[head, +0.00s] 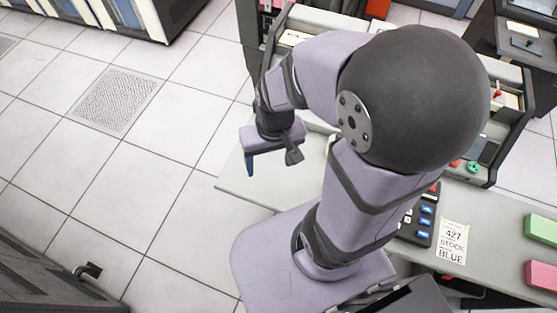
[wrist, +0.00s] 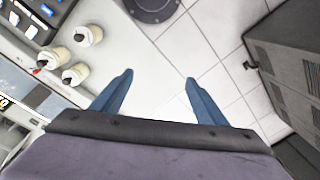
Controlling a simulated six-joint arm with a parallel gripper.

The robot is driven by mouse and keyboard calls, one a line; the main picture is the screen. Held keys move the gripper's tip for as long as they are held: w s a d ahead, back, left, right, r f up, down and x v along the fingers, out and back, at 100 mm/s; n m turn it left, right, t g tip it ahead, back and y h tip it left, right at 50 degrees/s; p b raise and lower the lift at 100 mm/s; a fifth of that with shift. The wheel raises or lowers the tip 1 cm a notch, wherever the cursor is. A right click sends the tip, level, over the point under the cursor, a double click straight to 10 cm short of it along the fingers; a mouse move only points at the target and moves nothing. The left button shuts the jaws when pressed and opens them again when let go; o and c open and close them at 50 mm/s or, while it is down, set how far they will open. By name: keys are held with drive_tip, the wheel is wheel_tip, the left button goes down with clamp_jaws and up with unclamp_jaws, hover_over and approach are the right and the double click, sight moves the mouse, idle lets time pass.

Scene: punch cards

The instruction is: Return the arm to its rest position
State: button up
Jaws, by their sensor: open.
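My arm is bent over the left end of the grey worktop (head: 240,187). My gripper (head: 267,168) hangs near the left edge of the worktop with its fingers pointing down. In the wrist view my gripper (wrist: 158,82) shows two blue fingers spread wide apart with nothing between them. It is open and empty. Below the gap between the fingers are a pale surface and floor tiles. My upper arm and round black joint hide much of the worktop and the machine behind in the head view.
A keypad (head: 425,222), a "427 STOCK BLUE" card (head: 453,241), a green block (head: 541,229) and a pink block (head: 541,274) are at right. Several cream containers (wrist: 88,35) show in the wrist view. A grey cabinet (wrist: 285,60) stands right. Open tiled floor (head: 130,180) lies left.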

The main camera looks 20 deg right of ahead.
drive_tip(key=shift+s+d+r+n+h, duration=0.3)
drive_tip(key=shift+s+d+r+n, duration=0.3)
drive_tip(key=shift+s+d, duration=0.2)
wheel_tip(320, 180, down, 2)
drive_tip(key=shift+f+b, duration=0.15)
drive_tip(key=shift+b, duration=0.95)
